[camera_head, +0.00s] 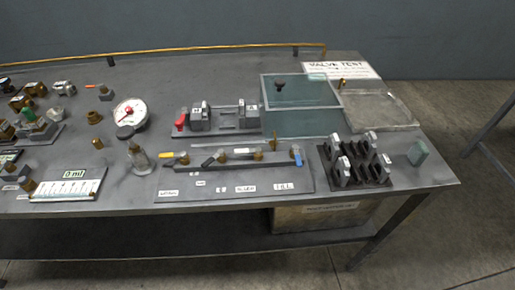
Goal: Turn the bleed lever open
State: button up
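A grey manifold board (180,186) lies near the front edge of the bench, with a bar of brass fittings along its back. A yellow-handled lever (167,155) is at its left end, a dark-handled lever (208,162) lies left of the middle, a white-handled lever (241,151) is right of the middle, and a blue-handled lever (297,156) is at the right end. Small white labels (245,189) sit in front of them. The print is too small to tell surely which lever is the bleed lever. My gripper is not in view.
Behind the board stand a vise-like fixture (226,119) with a red handle and a clear tank (300,92). A dark rack (374,181) is to the right. A small bottle (139,158) and a round gauge (131,112) are left. The bench front edge is close.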

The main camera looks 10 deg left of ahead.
aim_at(258, 150)
jog(key=u, duration=0.75)
jog(key=k+j, duration=0.05)
